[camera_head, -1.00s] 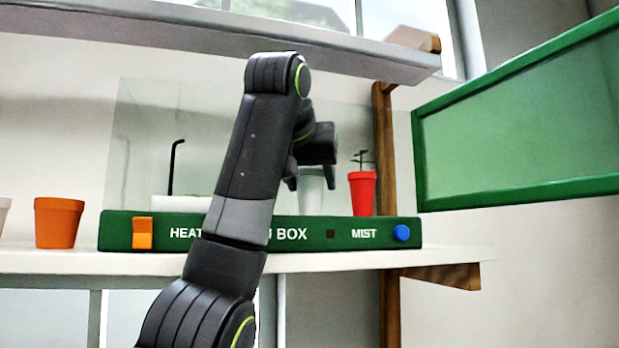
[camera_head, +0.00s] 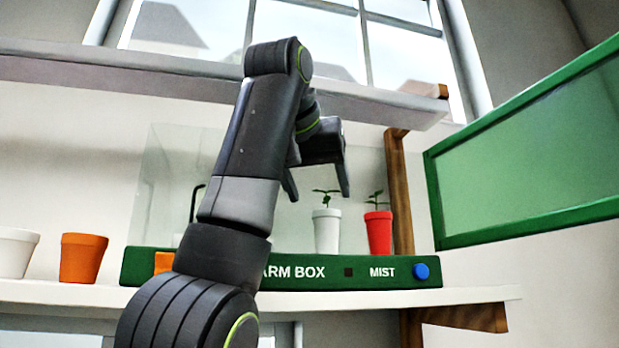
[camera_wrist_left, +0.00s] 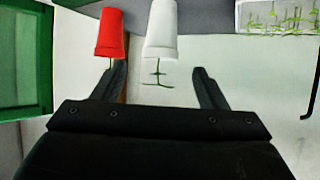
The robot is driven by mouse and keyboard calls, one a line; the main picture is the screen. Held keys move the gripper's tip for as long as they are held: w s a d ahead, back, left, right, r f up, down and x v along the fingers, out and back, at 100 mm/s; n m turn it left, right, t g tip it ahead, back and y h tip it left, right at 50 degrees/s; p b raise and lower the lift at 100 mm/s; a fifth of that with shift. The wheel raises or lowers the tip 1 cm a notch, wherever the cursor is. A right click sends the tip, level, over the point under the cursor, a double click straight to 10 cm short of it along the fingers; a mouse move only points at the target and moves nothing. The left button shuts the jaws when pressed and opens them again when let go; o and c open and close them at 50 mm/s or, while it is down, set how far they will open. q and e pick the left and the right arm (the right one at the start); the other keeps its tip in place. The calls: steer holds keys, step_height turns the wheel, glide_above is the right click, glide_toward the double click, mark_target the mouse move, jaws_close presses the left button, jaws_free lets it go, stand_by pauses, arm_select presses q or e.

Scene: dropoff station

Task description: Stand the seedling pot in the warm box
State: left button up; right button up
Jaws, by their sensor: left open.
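A white pot with a small green seedling (camera_head: 326,230) stands upright in the warm box (camera_head: 345,272), behind its green front panel. It also shows, upside down, in the left wrist view (camera_wrist_left: 160,30). My left gripper (camera_head: 319,196) is open, with its fingers up around the level of the seedling's leaves and above the pot's rim. In the left wrist view the seedling shows between the open fingers (camera_wrist_left: 158,72), with nothing gripped. My right gripper is out of view.
A red pot with a seedling (camera_head: 378,232) stands close to the white pot's right. A green-framed glass panel (camera_head: 530,232) juts out at right. An orange pot (camera_head: 82,258) and another white pot (camera_head: 15,252) stand on the shelf at left. A seedling tray (camera_wrist_left: 278,16) shows in the wrist view.

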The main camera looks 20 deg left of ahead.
arm_select(q)
steer(key=v, duration=0.4)
steer(key=shift+s+r+b, duration=0.15)
steer(key=shift+s+b, duration=0.1)
steer(key=shift+b, duration=0.1)
steer(key=shift+w, duration=0.1)
stand_by(0.3)
